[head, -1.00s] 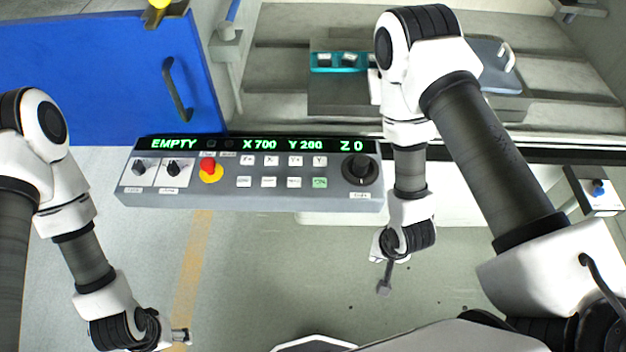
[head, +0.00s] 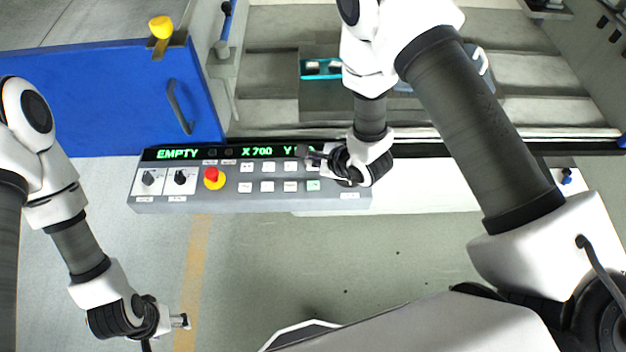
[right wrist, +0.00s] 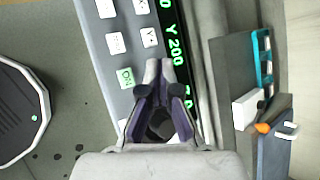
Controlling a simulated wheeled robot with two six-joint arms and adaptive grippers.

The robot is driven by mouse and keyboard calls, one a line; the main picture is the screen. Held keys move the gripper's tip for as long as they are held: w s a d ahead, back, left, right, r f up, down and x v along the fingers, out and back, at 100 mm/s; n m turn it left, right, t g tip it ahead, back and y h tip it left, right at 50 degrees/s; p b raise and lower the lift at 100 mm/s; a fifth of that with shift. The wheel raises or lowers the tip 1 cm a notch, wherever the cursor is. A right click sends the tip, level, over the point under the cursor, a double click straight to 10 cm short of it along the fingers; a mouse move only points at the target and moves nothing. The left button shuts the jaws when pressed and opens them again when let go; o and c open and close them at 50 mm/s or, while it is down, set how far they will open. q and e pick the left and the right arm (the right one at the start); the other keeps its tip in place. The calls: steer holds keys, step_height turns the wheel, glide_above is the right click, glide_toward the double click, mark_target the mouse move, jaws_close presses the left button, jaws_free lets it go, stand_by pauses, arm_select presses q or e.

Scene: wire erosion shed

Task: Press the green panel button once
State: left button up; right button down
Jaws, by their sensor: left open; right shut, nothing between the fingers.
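The grey control panel (head: 225,201) has a row of small buttons and a lit display. The green panel button (head: 313,185) is the pale green one at the right end of the lower row. In the right wrist view it has green lettering (right wrist: 125,77) and lies left of my fingertips. My right gripper (head: 309,153) is shut and empty over the panel's right part, above the green button in the picture; it also shows in the right wrist view (right wrist: 165,70). My left gripper (head: 184,321) is open, low left, away from the panel.
A red and yellow emergency-stop knob (head: 213,178) and two black rotary switches (head: 180,178) sit on the panel's left. A blue door (head: 95,105) stands behind left. The machine bed with a teal-trimmed block (head: 318,70) lies behind. The floor in front is clear.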

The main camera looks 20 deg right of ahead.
steer(key=shift+d+f, duration=0.1)
steer(key=b, duration=0.7)
glide_above(315, 187)
step_height(315, 187, down, 7)
steer(key=shift+w, duration=0.1)
steer(key=shift+f+b, duration=0.3)
steer(key=shift+f, duration=0.6)
steer(key=shift+f, duration=0.4)
steer(key=shift+f+b, duration=0.3)
steer(key=shift+f, duration=0.1)
stand_by(0.6)
steer(key=shift+r, duration=0.1)
steer(key=shift+r+p, duration=0.75)
steer(key=shift+p, duration=0.1)
